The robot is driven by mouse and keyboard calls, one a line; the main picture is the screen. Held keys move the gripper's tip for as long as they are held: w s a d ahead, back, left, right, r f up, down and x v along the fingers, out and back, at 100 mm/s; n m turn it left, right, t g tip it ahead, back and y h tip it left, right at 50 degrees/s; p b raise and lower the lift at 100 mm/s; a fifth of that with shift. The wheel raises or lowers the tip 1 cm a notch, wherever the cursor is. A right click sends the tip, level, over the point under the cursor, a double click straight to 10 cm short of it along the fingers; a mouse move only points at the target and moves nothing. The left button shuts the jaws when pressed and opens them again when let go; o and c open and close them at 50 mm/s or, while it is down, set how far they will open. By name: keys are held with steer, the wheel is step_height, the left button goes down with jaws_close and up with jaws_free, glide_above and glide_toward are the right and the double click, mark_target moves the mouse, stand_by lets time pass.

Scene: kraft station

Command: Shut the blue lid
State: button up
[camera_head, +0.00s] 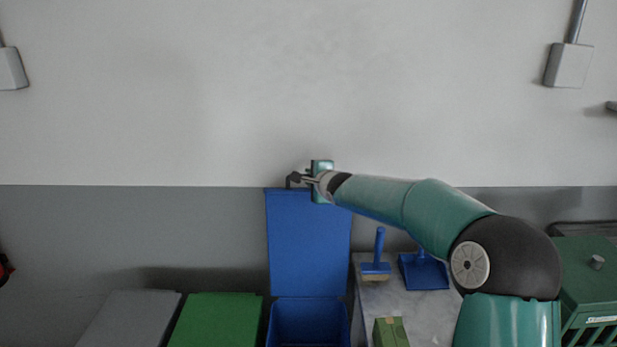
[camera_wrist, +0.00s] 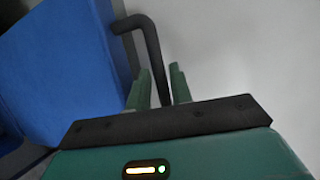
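The blue lid (camera_head: 309,245) stands upright against the wall above a blue bin (camera_head: 309,325), whose inside shows. A black handle (camera_wrist: 146,38) projects from the lid's upper edge; the lid also fills the left of the wrist view (camera_wrist: 55,65). My gripper (camera_head: 302,178) is at the lid's top edge, by the handle. In the wrist view my two green fingers (camera_wrist: 161,72) are apart. The handle's bar runs down between them, or just beyond them, with a narrow gap on either side. I cannot tell whether a finger touches it.
A green lid (camera_head: 215,320) and a grey lid (camera_head: 130,318) lie flat to the left. To the right, a grey counter (camera_head: 415,317) holds a blue brush (camera_head: 377,262), a blue dustpan (camera_head: 425,272) and a green box (camera_head: 390,332). A green crate (camera_head: 585,275) stands far right.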

steer(key=shift+x, duration=1.15)
steer(key=shift+c, duration=0.2)
jaws_close()
